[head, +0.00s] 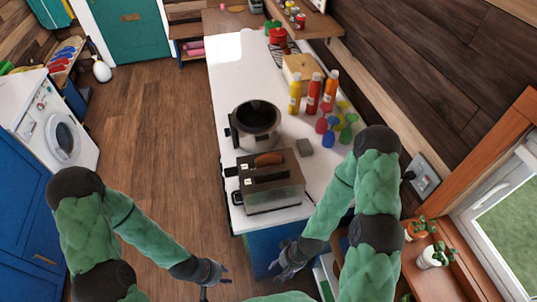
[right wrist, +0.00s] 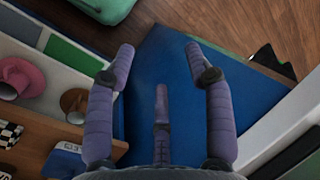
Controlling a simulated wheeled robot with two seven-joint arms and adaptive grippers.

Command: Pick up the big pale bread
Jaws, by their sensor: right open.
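A pale, block-shaped thing (head: 298,67), which looks like the big pale bread, sits toward the far right of the white counter, behind the bottles. A brown slice of bread (head: 268,159) sticks out of the toaster. My right gripper (head: 287,262) is low, in front of the counter's near end and well away from the pale block. In the right wrist view it (right wrist: 160,72) is open and empty, its fingers apart over a blue panel. My left gripper (head: 212,278) is low over the floor, left of the counter's near end, with its fingers spread and nothing visible between them.
The dark toaster (head: 270,185) stands at the counter's near end, with a round pot-like cooker (head: 256,122) behind it. Several bottles (head: 312,92), coloured utensils (head: 345,118) and a grey block (head: 304,147) are on the right side. The counter's far left is clear. Potted plants (head: 432,257) stand by the window.

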